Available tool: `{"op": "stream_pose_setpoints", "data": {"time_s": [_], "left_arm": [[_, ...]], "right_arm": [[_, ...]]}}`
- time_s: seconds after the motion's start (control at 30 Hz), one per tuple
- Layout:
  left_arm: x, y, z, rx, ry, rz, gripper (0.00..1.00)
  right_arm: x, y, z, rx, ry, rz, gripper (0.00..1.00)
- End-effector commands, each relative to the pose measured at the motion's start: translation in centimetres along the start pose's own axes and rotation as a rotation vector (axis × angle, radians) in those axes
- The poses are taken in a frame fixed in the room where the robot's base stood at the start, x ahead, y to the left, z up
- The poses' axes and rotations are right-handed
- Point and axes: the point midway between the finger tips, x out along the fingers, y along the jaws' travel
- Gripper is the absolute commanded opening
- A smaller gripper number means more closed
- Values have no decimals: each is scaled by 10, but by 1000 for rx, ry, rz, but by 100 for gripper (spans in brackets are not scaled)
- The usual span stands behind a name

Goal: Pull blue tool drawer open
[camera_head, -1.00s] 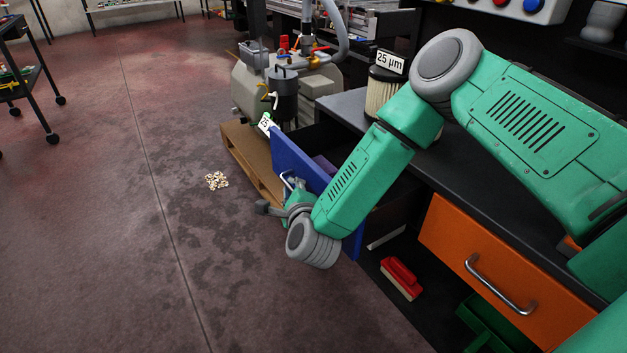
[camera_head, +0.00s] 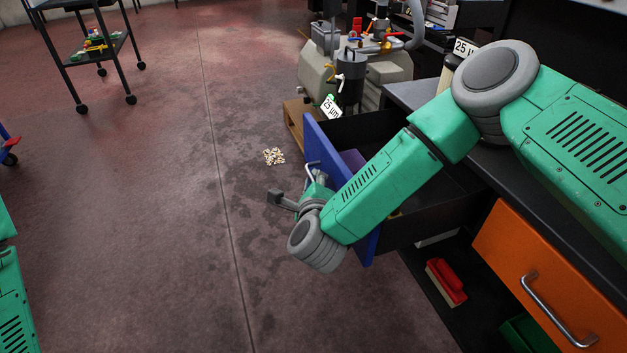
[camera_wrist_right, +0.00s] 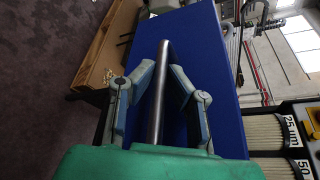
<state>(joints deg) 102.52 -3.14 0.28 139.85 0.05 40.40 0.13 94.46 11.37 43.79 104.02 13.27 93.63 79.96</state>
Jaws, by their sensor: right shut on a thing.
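The blue tool drawer (camera_head: 329,163) is pulled out from the dark bench, with its black side wall and open inside showing. A purple thing lies inside it. My right gripper (camera_head: 311,180) is at the drawer's front, partly hidden by my wrist. In the right wrist view the fingers of my right gripper (camera_wrist_right: 158,100) are on both sides of the metal bar handle (camera_wrist_right: 161,75), shut on it, in front of the blue face (camera_wrist_right: 215,60). My left gripper is out of view; only a piece of my left arm shows at the left edge.
An orange drawer (camera_head: 535,275) with a metal handle is shut at the right. A red brush (camera_head: 446,282) lies on the shelf below. A pump on a wooden pallet (camera_head: 294,125) stands behind the blue drawer. The floor to the left is mostly clear, with small pale bits (camera_head: 273,156).

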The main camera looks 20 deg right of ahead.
Motion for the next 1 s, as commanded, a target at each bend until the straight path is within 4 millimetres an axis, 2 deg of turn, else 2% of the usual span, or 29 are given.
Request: {"op": "stream_pose_setpoints", "data": {"time_s": [0.03, 0.07, 0.1, 0.47, 0.57, 0.9, 1.0], "left_arm": [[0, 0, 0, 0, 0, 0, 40], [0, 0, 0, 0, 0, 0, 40], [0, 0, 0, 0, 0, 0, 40], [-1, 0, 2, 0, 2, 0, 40], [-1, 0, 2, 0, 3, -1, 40], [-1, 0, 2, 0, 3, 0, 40], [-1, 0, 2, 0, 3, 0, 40]], "right_arm": [[-2, 4, -3, -5, 6, 10, 18], [-2, 4, -2, -5, 6, 10, 28], [-2, 4, -2, -4, 5, 9, 31], [-6, 2, 0, -2, 2, 5, 31], [-17, 3, 0, -2, 1, 7, 31], [-88, 5, 1, -4, 1, 11, 31], [-104, 5, 0, -4, 2, 9, 31]]}}
